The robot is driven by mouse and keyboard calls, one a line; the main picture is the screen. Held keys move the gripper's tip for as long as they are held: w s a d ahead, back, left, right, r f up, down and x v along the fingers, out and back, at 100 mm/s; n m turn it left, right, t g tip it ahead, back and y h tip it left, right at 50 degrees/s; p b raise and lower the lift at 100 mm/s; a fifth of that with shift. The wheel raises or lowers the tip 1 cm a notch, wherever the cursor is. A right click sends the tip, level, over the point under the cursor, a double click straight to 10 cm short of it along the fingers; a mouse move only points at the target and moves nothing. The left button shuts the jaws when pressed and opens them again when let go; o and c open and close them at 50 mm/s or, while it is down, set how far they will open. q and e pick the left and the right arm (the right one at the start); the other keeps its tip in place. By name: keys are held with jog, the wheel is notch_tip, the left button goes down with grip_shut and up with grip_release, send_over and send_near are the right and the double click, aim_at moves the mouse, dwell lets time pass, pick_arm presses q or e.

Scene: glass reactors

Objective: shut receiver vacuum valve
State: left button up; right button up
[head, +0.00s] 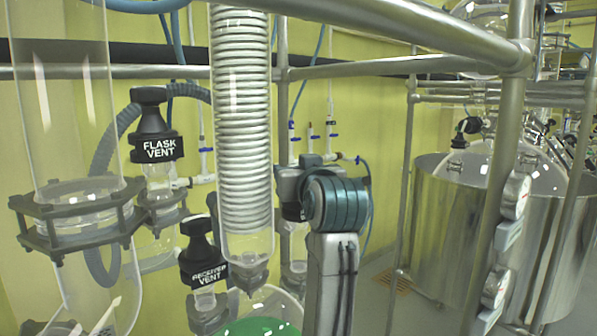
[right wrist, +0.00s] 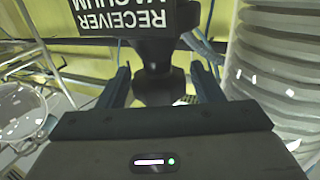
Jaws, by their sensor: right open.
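The receiver vacuum valve (right wrist: 155,85) shows in the right wrist view as a black knob below a black label block (right wrist: 130,18) reading "RECEIVER VACUUM" upside down. My right gripper (right wrist: 161,74) is open, with one finger on each side of the valve's black body; I cannot tell whether either finger touches it. In the head view my right arm rises at the centre right, and its wrist and gripper (head: 290,188) are partly hidden behind the arm and beside the coil column. My left gripper is not in view.
The glass coil column (head: 241,120) stands just left of my right arm. The receiver vent valve (head: 203,255) and flask vent valve (head: 153,135) stand farther left. Metal frame bars (head: 400,25) cross above. A steel vessel (head: 460,230) stands at the right.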

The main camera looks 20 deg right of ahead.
jog(key=s, duration=0.8)
jog(key=shift+a, duration=0.2)
dwell(0.3)
